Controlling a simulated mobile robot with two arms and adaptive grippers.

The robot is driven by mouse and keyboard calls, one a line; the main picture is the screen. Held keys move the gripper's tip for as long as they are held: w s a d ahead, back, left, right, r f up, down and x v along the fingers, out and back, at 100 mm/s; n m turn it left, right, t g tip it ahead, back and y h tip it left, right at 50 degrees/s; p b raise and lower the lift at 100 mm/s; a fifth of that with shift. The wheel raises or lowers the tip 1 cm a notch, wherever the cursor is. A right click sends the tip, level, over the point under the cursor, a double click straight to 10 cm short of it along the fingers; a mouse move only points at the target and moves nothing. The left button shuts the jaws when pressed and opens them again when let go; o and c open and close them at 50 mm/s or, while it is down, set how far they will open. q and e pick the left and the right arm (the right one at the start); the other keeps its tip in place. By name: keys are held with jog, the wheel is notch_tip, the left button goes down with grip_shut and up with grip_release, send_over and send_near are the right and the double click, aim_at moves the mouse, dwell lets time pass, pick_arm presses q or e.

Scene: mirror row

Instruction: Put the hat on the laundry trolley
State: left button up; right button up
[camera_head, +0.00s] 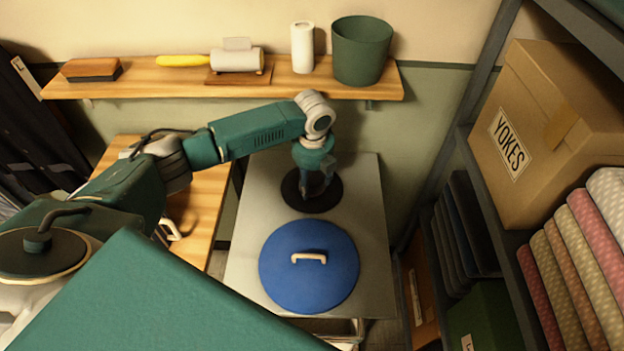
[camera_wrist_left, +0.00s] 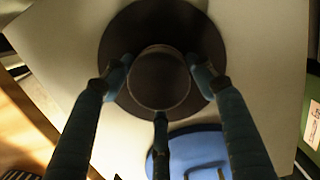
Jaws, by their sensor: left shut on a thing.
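The hat (camera_head: 328,203) is dark, with a round flat brim; it shows at the far part of a pale grey top (camera_head: 372,240), which seems to be the laundry trolley. The left wrist view shows its brim (camera_wrist_left: 165,22) and round crown from above. My left gripper (camera_head: 317,186) points down at the hat, and in the left wrist view its fingers (camera_wrist_left: 160,75) are shut around the crown. I cannot tell whether the brim touches the top or hangs just above it. My right gripper is not in view.
A blue round lid (camera_head: 310,275) with a pale handle lies on the top in front of the hat. A wall shelf (camera_head: 285,85) holding a green bin (camera_head: 361,50) is behind. A wooden table (camera_head: 205,210) is left; a rack with a box (camera_head: 545,105) and fabrics is right.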

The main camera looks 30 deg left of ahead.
aim_at(312, 181)
pick_arm(q)
jog(key=o, duration=1.2)
jog(key=shift+f, duration=0.1)
jog(key=r, duration=0.2)
jog(key=r+b, duration=0.1)
jog(key=r, duration=0.4)
jog(key=shift+s+d+r, duration=0.25)
jog(key=shift+s+r, duration=0.1)
